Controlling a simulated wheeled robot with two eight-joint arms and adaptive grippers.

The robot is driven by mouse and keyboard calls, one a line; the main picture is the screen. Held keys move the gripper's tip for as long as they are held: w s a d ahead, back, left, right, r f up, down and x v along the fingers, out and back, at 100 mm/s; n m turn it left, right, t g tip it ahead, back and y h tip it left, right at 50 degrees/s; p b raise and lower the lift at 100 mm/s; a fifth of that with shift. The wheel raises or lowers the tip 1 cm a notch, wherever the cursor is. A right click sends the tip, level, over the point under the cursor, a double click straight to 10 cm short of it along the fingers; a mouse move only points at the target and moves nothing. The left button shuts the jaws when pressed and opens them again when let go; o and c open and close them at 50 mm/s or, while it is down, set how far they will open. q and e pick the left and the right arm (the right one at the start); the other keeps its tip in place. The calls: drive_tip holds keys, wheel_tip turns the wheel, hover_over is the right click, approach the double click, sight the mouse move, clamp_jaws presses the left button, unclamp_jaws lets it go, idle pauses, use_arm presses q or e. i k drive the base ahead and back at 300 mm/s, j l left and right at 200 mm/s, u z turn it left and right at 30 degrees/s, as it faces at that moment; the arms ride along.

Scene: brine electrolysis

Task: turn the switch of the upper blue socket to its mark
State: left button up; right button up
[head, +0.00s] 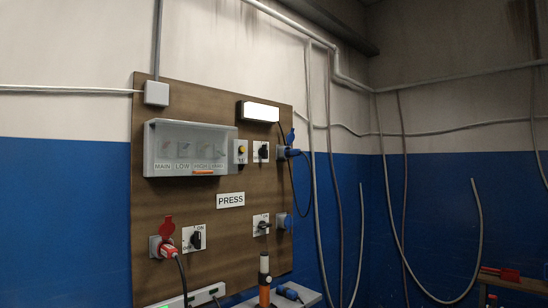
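The upper blue socket (281,152) is on the right edge of a brown wall board (215,262). A blue plug (292,153) sits at it, its dark cable looping down on the right, and its blue lid (291,135) stands up. Its switch (263,151) is a black knob on a white plate just left of the socket. The knob looks roughly upright; the plate's marks are too small to read. Neither of my grippers shows in the head view.
A lower blue socket (284,221) has its own switch (262,226). A red plug (169,249) and another black switch (195,240) are at lower left. A clear-fronted box (190,130), a yellow-and-black control (241,150) and a lamp (260,111) are nearby.

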sight(263, 151)
drive_tip(key=i+l+u, duration=0.15)
drive_tip(key=l, duration=1.5)
drive_tip(key=i+l, duration=0.3)
drive_tip(key=i+l+u, duration=0.1)
drive_tip(key=i+l, duration=0.15)
drive_tip(key=i, duration=0.3)
